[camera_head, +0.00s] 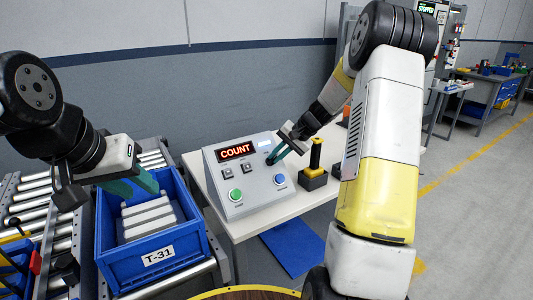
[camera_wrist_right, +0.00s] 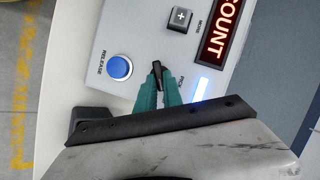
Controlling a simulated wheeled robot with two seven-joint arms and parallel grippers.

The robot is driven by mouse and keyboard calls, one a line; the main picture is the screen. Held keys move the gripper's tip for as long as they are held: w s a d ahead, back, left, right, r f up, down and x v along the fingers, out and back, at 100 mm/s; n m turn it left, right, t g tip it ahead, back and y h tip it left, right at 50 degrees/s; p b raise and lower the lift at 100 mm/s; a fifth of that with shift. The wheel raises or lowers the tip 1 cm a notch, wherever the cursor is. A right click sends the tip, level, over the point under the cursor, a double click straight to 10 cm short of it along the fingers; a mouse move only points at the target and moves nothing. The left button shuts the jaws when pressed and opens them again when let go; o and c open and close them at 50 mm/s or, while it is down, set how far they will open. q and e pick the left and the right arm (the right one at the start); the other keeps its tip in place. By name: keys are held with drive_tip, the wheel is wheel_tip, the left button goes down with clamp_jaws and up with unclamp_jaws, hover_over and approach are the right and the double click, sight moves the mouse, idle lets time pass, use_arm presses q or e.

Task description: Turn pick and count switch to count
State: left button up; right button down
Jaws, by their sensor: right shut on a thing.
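The control box (camera_head: 243,175) stands on a white table, with a red-lit display (camera_head: 236,151) that reads COUNT. The display also shows at the upper right of the right wrist view (camera_wrist_right: 223,28). My right gripper (camera_head: 273,158) is at the box's right side. In the right wrist view its teal fingertips (camera_wrist_right: 158,88) are shut on the black switch knob (camera_wrist_right: 157,70), beside a lit blue-white strip (camera_wrist_right: 201,88). My left gripper (camera_head: 140,186) hangs over the blue crate at the left; its fingers are seen from the side, so their opening is unclear.
The blue crate (camera_head: 155,272) marked T-31 holds several grey bars and sits on a roller conveyor. A green button (camera_head: 236,195) and a blue button (camera_head: 279,179) are on the box. A yellow-and-black joystick (camera_head: 315,165) stands close to its right.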

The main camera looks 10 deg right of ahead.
drive_tip(key=shift+s+f, duration=0.1)
drive_tip(key=shift+f, duration=0.05)
drive_tip(key=c, duration=1.5)
unclamp_jaws()
drive_tip(key=shift+a, duration=0.1)
drive_tip(key=shift+v, duration=3.95)
